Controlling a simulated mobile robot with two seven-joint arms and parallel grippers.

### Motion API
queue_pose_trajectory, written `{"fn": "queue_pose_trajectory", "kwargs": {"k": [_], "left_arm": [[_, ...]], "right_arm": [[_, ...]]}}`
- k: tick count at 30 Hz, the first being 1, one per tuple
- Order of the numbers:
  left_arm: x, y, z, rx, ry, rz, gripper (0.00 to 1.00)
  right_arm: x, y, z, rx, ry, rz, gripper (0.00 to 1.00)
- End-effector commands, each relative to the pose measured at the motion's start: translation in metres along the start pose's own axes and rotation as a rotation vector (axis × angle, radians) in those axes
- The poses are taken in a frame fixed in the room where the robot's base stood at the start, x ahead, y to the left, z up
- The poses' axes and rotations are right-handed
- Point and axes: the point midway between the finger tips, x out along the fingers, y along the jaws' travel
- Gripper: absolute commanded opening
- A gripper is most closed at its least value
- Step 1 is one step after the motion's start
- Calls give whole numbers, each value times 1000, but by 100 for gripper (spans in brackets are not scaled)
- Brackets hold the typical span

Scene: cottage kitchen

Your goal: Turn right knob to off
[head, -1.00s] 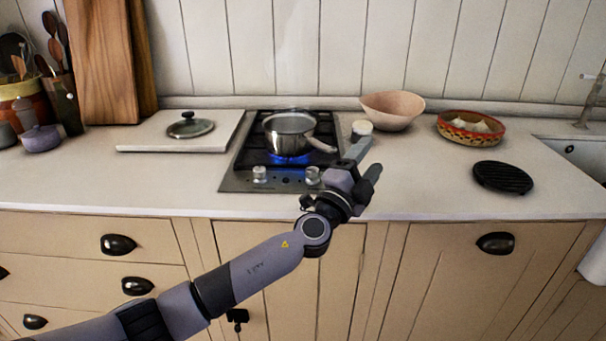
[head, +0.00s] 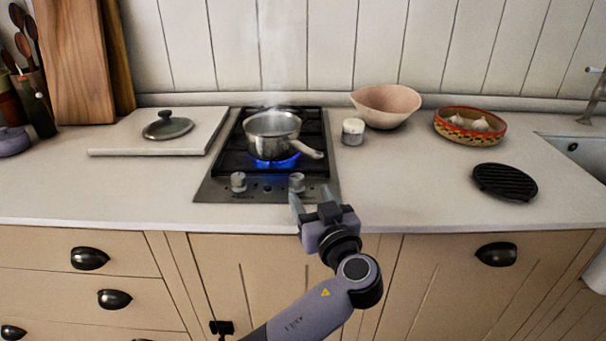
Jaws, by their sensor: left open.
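The stove (head: 218,188) is a small dark hob set in the counter, with two pale knobs on its front strip. The right knob (head: 297,182) is just beyond my left gripper (head: 311,196). The left knob (head: 238,182) stands apart to the left. My left gripper is open, its fingers pointing away from me at the hob's front edge, one finger close to the right knob. I cannot tell whether it touches the knob. A steaming steel saucepan (head: 272,138) sits over a lit blue flame (head: 275,162). My right gripper is not in view.
A white jar (head: 353,132), a pinkish bowl (head: 386,106), a patterned dish with garlic (head: 470,125) and a black trivet (head: 505,181) stand right of the hob. A white board (head: 130,140) with a glass lid (head: 168,126) is left. The counter front is clear.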

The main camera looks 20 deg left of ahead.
Motion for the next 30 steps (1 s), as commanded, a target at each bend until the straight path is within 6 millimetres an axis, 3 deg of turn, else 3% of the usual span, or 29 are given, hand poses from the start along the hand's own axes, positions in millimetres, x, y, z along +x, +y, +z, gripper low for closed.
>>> {"fn": "queue_pose_trajectory", "kwargs": {"k": [12, 24, 25, 30], "left_arm": [[58, 0, -2, 4, 3, -1, 59], [68, -1, 0, 1, 1, 0, 59], [68, -1, 0, 1, 1, 0, 56], [67, 0, 0, 2, 1, 0, 3]], "right_arm": [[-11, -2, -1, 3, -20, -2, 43], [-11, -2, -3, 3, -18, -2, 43], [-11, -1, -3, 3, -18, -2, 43], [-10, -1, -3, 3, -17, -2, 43]]}}
